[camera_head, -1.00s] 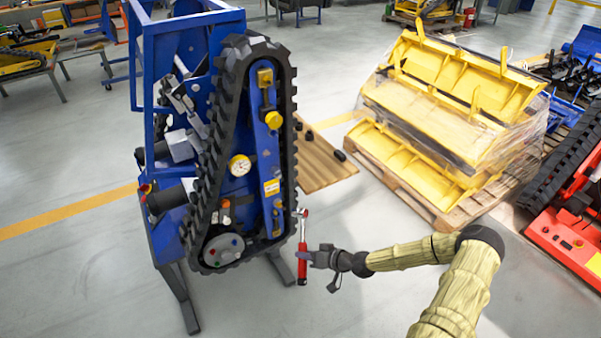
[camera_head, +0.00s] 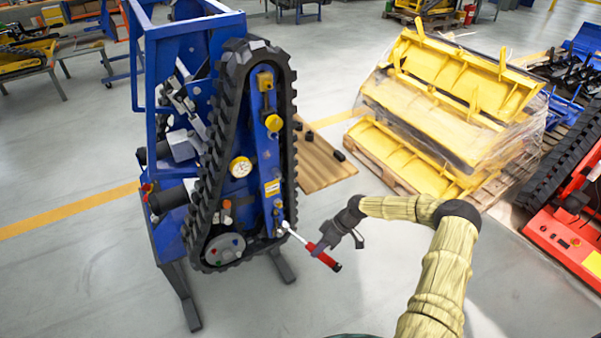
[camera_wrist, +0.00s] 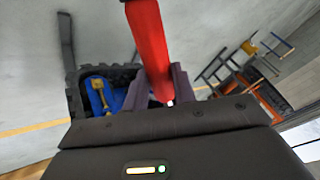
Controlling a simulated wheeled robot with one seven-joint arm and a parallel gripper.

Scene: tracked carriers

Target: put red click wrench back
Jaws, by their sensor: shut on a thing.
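The red click wrench (camera_head: 323,255) has a red handle and a silver shaft and head. My gripper (camera_head: 322,242) is shut on its red handle, with the handle pointing down to the right and the head up to the left. The head is at the lower right edge of the blue tracked carrier (camera_head: 262,180), near its black track; I cannot tell whether it touches.
A wooden board (camera_head: 318,165) with small black parts lies on the floor behind the carrier. The floor in front is clear.

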